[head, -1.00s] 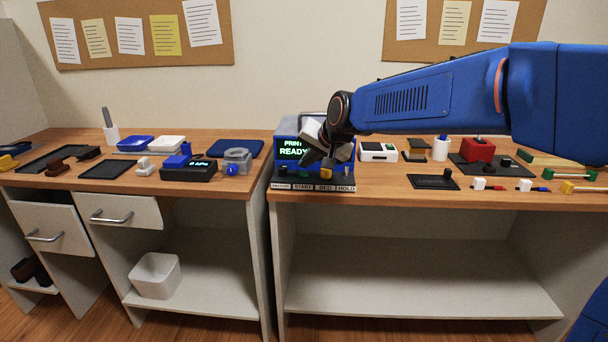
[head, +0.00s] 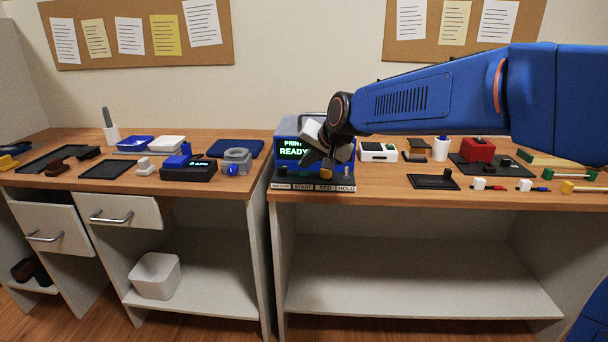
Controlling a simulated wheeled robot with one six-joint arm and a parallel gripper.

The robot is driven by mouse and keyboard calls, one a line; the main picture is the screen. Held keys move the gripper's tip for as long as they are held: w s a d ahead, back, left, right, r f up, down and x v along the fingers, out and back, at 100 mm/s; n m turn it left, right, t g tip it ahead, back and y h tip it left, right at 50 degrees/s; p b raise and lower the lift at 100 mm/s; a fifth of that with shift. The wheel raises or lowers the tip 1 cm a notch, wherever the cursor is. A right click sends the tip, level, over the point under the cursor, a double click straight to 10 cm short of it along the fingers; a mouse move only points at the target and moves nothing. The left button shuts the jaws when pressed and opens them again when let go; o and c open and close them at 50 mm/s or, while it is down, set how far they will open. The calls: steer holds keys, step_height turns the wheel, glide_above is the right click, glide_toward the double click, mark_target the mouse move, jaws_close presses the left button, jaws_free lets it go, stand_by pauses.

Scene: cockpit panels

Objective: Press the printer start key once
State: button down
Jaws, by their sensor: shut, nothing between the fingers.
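The printer (head: 286,150) is a blue and grey box with a lit screen reading "PRIN… READY" in green, partly covered by my gripper. A row of keys stands on the dark ledge at its front, with white labels below. The START label (head: 302,188) is second from the left. The start key above that label is mostly hidden or too dark to make out under my fingers. A green key (head: 281,171) is to its left and a yellow key (head: 325,174) to its right. My gripper (head: 309,164) is shut and empty, just above the START area; contact cannot be told.
A white device (head: 378,152) stands right of the printer, with a dark pad (head: 434,182) in front and a red box (head: 478,150) farther right. A black device (head: 188,171) with a lit display is on the left desk. A narrow gap separates the desks.

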mark_target(306, 175)
steer(key=shift+f, duration=0.35)
steer(key=shift+f, duration=0.4)
stand_by(0.8)
steer(key=shift+r, duration=0.85)
steer(key=shift+r, duration=2.5)
